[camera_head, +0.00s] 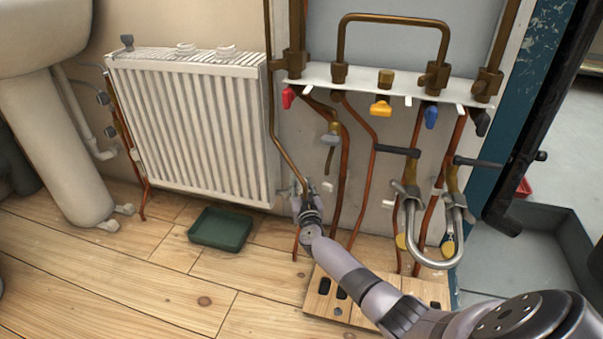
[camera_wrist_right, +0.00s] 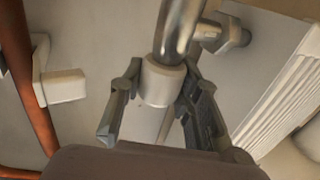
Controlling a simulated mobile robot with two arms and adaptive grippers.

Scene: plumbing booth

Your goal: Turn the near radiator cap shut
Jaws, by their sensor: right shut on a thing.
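The white ribbed radiator (camera_head: 195,130) hangs on the wall at the left, and its edge shows at the right in the right wrist view (camera_wrist_right: 285,95). My right gripper (camera_head: 305,197) is at the radiator's lower right corner. In the right wrist view, its two fingers (camera_wrist_right: 160,88) are shut on the pale cylindrical radiator cap (camera_wrist_right: 162,80), one on each side. The cap sits in line with a shiny metal pipe (camera_wrist_right: 178,28). A side fitting with a grey nut (camera_wrist_right: 235,35) leads towards the radiator. In the head view the gripper hides the cap. My left gripper is not in view.
Copper pipes (camera_head: 374,170) and a manifold rail (camera_head: 360,82) with coloured levers stand right of the gripper. A U-shaped hose (camera_head: 430,262) hangs further right. A green tray (camera_head: 220,229) and a wooden board (camera_head: 320,292) lie on the floor.

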